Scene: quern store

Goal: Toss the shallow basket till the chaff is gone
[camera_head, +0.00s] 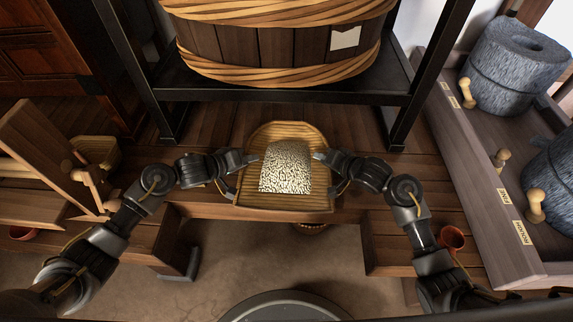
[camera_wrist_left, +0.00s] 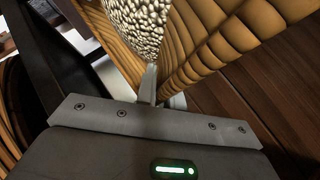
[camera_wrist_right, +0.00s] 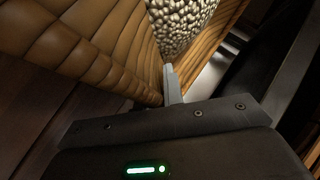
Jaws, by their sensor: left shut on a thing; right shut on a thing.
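The shallow basket (camera_head: 283,203) is a woven, straw-coloured scoop, held over the front of the wooden bench. A mound of pale grain with dark specks (camera_head: 286,167) lies in its middle; I cannot tell grain from chaff in it. My left gripper (camera_head: 248,160) is shut on the basket's left rim, and the coiled wall (camera_wrist_left: 215,45) fills much of the left wrist view. My right gripper (camera_head: 325,157) is shut on the right rim, beside the wall (camera_wrist_right: 90,40) in the right wrist view. The fingertips are partly hidden by the rim.
A large tub (camera_head: 270,50) in a black frame stands behind the basket. Stone querns (camera_head: 515,65) sit in a wooden stand at the right, with labels on its edge. A small reddish cup (camera_head: 452,237) is at the right, a small basket (camera_head: 97,152) at the left. Floor is open in front.

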